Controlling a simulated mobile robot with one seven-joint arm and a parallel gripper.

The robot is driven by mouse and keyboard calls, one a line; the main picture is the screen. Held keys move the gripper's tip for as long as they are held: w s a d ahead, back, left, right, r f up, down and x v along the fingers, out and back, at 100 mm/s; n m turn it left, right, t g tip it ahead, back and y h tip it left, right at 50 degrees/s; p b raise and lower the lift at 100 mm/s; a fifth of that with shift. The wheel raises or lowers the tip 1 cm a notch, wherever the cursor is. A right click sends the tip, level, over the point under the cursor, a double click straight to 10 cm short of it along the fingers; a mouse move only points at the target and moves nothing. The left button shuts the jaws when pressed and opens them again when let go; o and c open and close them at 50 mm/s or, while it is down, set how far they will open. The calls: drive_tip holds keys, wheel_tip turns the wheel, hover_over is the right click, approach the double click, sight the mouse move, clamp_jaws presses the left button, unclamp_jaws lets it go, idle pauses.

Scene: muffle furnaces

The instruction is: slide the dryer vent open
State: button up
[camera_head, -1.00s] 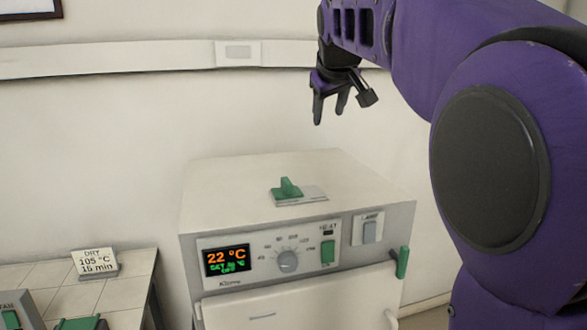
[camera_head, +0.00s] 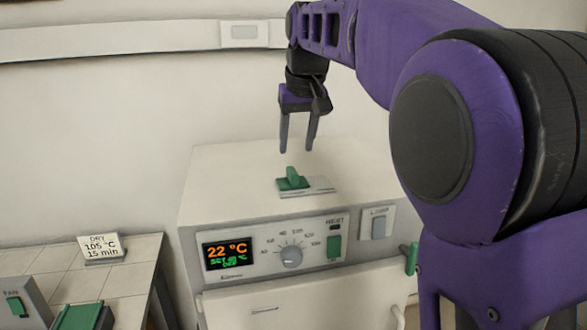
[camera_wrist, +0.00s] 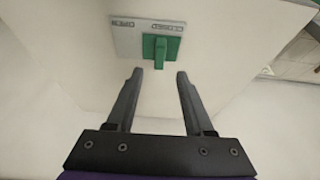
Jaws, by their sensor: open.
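The dryer vent slider (camera_head: 292,180) is a green block with a raised tab on top of the white dryer (camera_head: 230,170). It sits at the left end of its grey plate (camera_head: 322,191) in the head view. In the wrist view the green slider (camera_wrist: 160,49) covers the side marked CLOSED, and the bare plate (camera_wrist: 127,42) carries the word OPEN. My gripper (camera_head: 297,150) points down above the slider, open and empty. In the wrist view my fingertips (camera_wrist: 160,74) stand apart on either side of the tab's line, and I see no contact with it.
A tiled table (camera_head: 130,275) with a DRY 105 °C card (camera_head: 101,247) stands at left.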

sight(293, 171)
drive_tip(key=x, duration=0.8)
drive_tip(key=shift+w+b, duration=0.1)
drive_tip(key=shift+b, duration=0.2)
clamp_jaws()
idle(1.0)
